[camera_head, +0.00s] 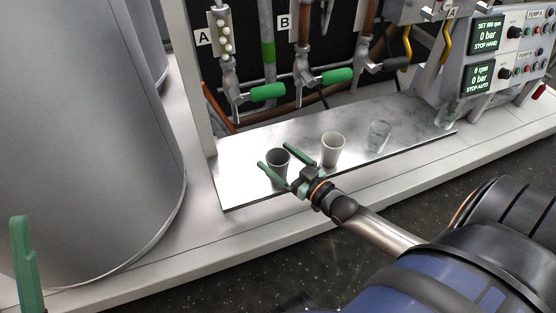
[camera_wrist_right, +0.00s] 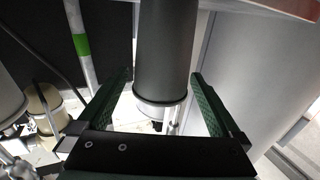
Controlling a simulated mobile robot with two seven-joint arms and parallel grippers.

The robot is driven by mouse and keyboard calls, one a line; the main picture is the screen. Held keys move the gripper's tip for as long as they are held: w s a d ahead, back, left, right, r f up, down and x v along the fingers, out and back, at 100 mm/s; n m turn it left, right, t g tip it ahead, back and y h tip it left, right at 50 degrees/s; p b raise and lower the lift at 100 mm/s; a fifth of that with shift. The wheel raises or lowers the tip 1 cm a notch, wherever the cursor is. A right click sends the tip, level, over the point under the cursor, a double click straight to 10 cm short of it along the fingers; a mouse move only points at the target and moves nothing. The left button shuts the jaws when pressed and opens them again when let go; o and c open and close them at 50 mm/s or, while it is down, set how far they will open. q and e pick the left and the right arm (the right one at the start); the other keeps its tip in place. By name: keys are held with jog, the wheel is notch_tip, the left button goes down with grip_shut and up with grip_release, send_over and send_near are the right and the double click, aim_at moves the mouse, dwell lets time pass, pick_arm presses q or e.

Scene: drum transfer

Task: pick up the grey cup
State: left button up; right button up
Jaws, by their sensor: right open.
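The grey cup (camera_head: 278,161) stands upright on the metal tray at its left part. My right gripper (camera_head: 274,155) is open, with its green fingers on either side of the cup. In the right wrist view the cup (camera_wrist_right: 167,45) shows as a dark cylinder between the two fingers, with a gap to be seen beside it; contact cannot be told. Of my left gripper, one green finger (camera_head: 26,265) shows at the lower left edge; its other finger is out of view.
A white cup (camera_head: 333,150) stands just right of the grey cup, close to my right gripper. Clear glasses (camera_head: 378,136) stand further right on the metal tray (camera_head: 240,194). Valves with green handles (camera_head: 267,92) hang above. A large grey drum (camera_head: 80,150) fills the left.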

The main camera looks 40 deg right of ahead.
aim_at(271, 153)
jog(key=w, duration=0.2)
jog(key=w+b, duration=0.1)
jog(key=shift+w+a+f, duration=0.15)
jog(key=shift+w+a, duration=0.05)
jog(key=shift+a, duration=0.1)
jog(key=c, duration=1.3)
